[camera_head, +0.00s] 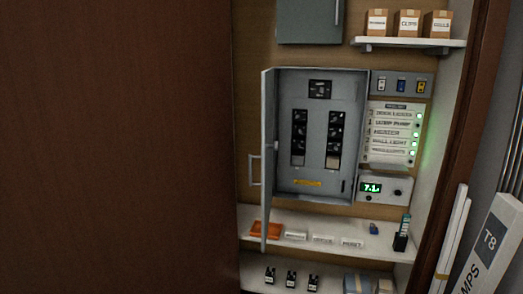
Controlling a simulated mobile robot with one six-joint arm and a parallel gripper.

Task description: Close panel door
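The grey breaker panel (319,183) is mounted on the back wall of a closet, with its inside showing two columns of dark breakers. Its door (269,160) hangs open on the left side, swung out toward me and seen almost edge-on. A handle (254,170) sticks out on the left face of the door. The door's lower end stands in front of the shelf below the panel. My gripper is not in view.
A large brown surface (118,150) fills the left side. A shelf (370,238) below holds an orange tray (267,229), labels and a dark holder (401,242). A labelled indicator board (393,134) and a display box (384,188) sit right of the panel. A T8 carton (488,245) leans at lower right.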

